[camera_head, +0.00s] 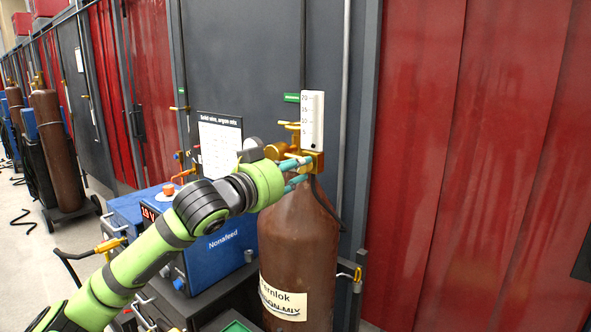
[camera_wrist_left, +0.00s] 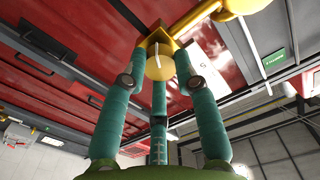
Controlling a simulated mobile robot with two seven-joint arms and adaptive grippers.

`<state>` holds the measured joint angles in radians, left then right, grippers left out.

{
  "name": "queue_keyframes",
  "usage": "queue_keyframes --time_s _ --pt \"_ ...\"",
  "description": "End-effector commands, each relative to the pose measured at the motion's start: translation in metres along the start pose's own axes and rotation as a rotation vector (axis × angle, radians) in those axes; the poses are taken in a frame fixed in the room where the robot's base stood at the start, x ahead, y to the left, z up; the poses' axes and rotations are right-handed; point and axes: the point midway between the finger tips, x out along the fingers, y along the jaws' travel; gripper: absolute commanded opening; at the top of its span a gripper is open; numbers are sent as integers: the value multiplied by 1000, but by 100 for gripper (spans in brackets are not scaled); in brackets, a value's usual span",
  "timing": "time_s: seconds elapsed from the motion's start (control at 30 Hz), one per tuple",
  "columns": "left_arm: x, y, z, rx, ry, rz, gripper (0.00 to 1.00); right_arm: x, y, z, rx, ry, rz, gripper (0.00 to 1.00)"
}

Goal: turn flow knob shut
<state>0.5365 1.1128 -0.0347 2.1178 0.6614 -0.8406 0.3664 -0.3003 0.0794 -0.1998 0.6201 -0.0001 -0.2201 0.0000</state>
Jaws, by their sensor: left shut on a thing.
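The brown gas cylinder (camera_head: 298,240) stands upright, with a brass regulator (camera_head: 315,160) on top. The flowmeter (camera_head: 312,120), a white upright scale tube, rises from the regulator. My left gripper (camera_head: 301,168) reaches in from the left to the regulator's base, just below the tube. In the left wrist view its three teal fingers (camera_wrist_left: 159,62) are closed around the round brass flow knob (camera_wrist_left: 159,67), which has a pale line on its face. In the head view the fingers hide the knob. My right gripper is in neither view.
A blue welding unit (camera_head: 215,250) stands left of the cylinder, under my left arm. A notice (camera_head: 220,147) hangs on the grey panel behind. Red curtains (camera_head: 480,160) fill the right. Another cylinder on a cart (camera_head: 58,150) stands far left.

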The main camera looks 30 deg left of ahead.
Motion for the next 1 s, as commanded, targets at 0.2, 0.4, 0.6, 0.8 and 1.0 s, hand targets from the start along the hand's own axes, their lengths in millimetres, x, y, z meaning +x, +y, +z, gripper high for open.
queue_keyframes --time_s 0.2,0.4,0.6,0.8,1.0 --pt "1 2 4 -6 -11 3 0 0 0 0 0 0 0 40" --pt "1 2 5 -5 -13 5 46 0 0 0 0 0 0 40" --pt "1 2 4 -4 -9 4 54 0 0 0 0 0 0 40" --pt "-1 1 3 -3 -6 3 54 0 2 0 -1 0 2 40" --pt "-14 0 4 -4 -8 2 54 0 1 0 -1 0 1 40"
